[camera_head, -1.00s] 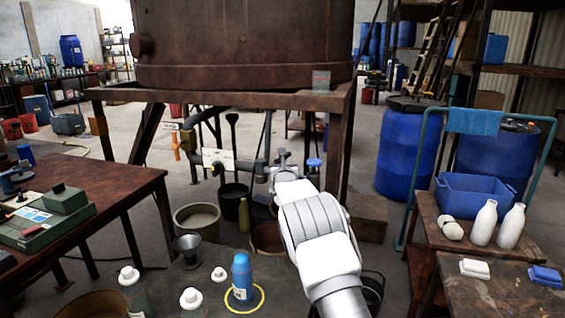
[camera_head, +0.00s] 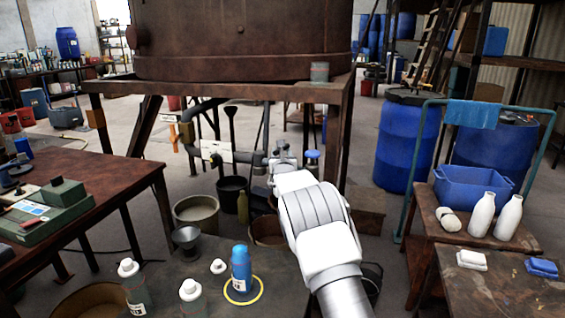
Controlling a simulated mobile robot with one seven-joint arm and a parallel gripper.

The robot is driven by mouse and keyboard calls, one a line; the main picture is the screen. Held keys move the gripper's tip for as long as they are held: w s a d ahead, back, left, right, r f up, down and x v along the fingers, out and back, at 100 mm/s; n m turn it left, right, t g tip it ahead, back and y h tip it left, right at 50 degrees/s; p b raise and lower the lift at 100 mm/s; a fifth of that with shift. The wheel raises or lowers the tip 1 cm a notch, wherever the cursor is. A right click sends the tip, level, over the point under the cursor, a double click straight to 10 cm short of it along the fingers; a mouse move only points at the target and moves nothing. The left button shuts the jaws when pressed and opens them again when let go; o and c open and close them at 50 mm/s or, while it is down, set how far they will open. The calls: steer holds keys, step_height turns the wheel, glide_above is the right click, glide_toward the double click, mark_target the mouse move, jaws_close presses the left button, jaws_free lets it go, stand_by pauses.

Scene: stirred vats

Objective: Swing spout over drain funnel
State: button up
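A grey pipe (camera_head: 242,156) with a white label (camera_head: 214,150) runs under the brown vat (camera_head: 240,40) and looks like the spout. Its right end bends down beside my gripper. My gripper (camera_head: 281,156) is at that end; the white wrist hides much of the fingers, so I cannot tell whether they touch or grip the pipe. A grey metal funnel (camera_head: 186,239) stands at the near bench's back edge, left of and nearer than the pipe's end. The pipe's end is not over it.
Buckets (camera_head: 196,213) stand on the floor under the vat frame (camera_head: 345,115). The near bench holds white-capped bottles (camera_head: 135,287) and a blue bottle (camera_head: 241,269) in a yellow ring. A side table (camera_head: 455,235) with white bottles stands at right.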

steer(key=s+b, duration=0.2)
steer(key=s, duration=1.5)
steer(key=shift+b, duration=0.3)
